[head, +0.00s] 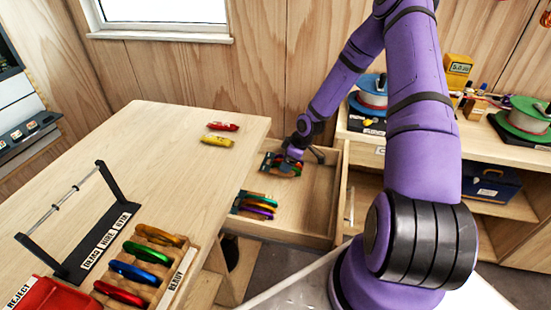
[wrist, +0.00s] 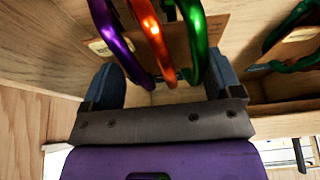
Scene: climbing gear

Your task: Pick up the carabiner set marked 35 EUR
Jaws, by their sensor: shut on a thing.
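My gripper (head: 293,152) reaches into an open drawer (head: 307,200) and is shut on a carabiner set (head: 283,167). In the wrist view the purple, orange and green carabiners (wrist: 155,45) of this set stand side by side between the blue-grey finger pads (wrist: 163,88). I cannot tell whether the set is off the drawer floor. A pale tag (wrist: 103,47) shows beside it, but its price is too small to read. A second carabiner set (head: 255,205) lies nearer in the drawer, and part of a green carabiner (wrist: 295,65) shows at the wrist view's right edge.
The wooden table (head: 165,180) holds a red and a yellow item (head: 217,141). A rack of coloured carabiners (head: 140,268), a black stand (head: 75,225) and a red bin (head: 45,295) are at the front left. Shelves with rope spools (head: 525,115) stand at the right.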

